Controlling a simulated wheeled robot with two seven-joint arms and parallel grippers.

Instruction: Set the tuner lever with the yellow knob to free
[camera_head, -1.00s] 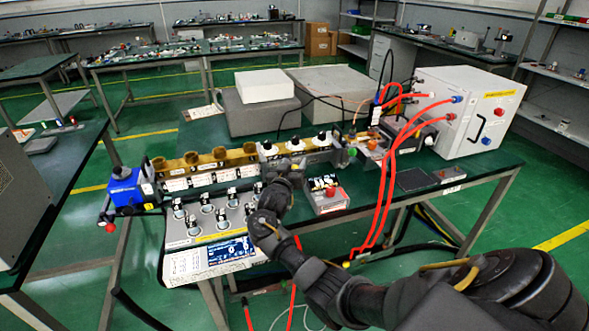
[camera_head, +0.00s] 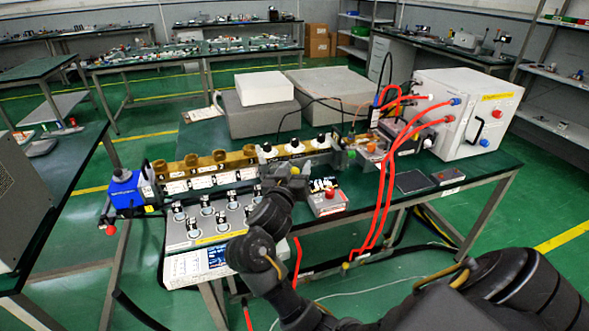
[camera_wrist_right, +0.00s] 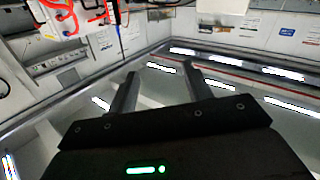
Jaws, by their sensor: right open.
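The tuner block (camera_head: 294,150) carries a row of white-capped knobs on the bench, right of the brass waveguide section. A small orange-yellow knob (camera_head: 295,170) shows on its front, just above my right wrist; I take it for the yellow knob. Its lever and setting are too small to read. My right gripper (camera_head: 290,181) is in front of the tuner, its fingers hard to make out in the head view. In the right wrist view the gripper (camera_wrist_right: 161,75) is open, with nothing between its fingers. My left gripper is not in view.
A control panel with several switches (camera_head: 207,222) lies left of my right forearm. A small box with a red button (camera_head: 328,198) stands close right of my wrist. Red cables (camera_head: 384,190) run from the white cabinet (camera_head: 467,115) down past the bench's front edge.

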